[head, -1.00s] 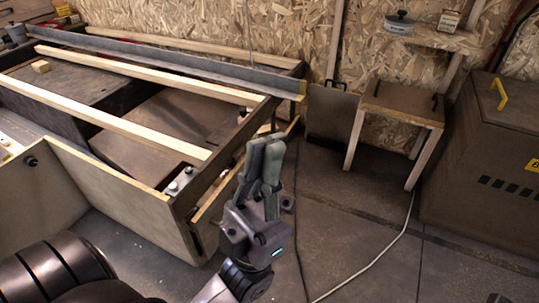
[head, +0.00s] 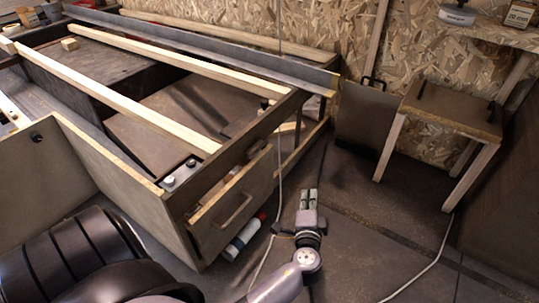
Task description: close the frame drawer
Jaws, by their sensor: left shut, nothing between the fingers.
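The frame drawer (head: 214,236) sits in the near right end of the large wooden frame (head: 265,122). Its front has a bar handle (head: 233,211) and stands out from the frame, with a gap showing the inside above its top edge. My left gripper (head: 309,194) is shut and empty, to the right of the drawer front and apart from it, over the dark floor. My right gripper is not in view.
A white and blue bottle with a red end (head: 243,238) lies by the drawer's lower edge. A thin cable (head: 277,190) hangs between drawer and gripper. A small wooden table (head: 450,108) stands at the right.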

